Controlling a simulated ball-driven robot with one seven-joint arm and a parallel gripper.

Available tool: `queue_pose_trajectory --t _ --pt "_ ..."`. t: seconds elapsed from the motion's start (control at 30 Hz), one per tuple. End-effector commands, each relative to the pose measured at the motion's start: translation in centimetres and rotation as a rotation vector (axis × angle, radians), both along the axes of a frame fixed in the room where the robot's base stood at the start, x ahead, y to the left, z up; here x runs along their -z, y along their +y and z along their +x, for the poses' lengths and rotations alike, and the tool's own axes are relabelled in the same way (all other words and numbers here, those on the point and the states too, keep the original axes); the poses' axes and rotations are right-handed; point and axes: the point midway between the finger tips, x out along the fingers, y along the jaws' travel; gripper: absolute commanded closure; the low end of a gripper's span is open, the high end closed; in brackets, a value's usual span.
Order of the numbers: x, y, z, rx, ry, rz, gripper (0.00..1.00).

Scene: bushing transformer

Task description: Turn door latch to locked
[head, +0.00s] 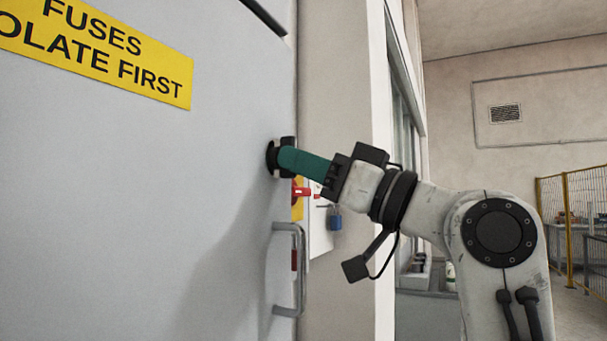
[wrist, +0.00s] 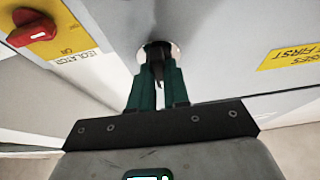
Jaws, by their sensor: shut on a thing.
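In the wrist view the latch (wrist: 157,52) is dark, on a pale round plate, and sits between the green fingers. My gripper (head: 285,160) reaches it from the right, and its green fingers are closed on it. In the wrist view my gripper (wrist: 157,75) has both fingertips at the latch. The fingers hide much of the latch, so its turned position is hard to tell.
Below the latch are a red isolator switch (head: 303,192), a blue padlock (head: 335,219) and a metal door handle (head: 290,270). The red switch (wrist: 32,28) is at the wrist view's upper left. A yellow warning sign (head: 95,50) is on the door. A yellow fence (head: 568,225) stands far right.

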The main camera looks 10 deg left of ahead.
Motion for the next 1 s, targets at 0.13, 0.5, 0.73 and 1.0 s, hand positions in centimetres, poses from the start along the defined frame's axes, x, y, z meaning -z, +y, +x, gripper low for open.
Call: queue_pose_trajectory --t 0.13,0.5,0.73,1.0 --pt "0.37 0.08 0.16 -0.001 -0.026 -0.017 1.0" --pt "0.28 0.12 0.13 -0.001 -0.043 -0.024 1.0" --pt "0.26 0.11 0.13 -0.001 -0.043 -0.023 0.76" --pt "0.1 0.04 0.07 0.0 -0.045 -0.019 0.58"
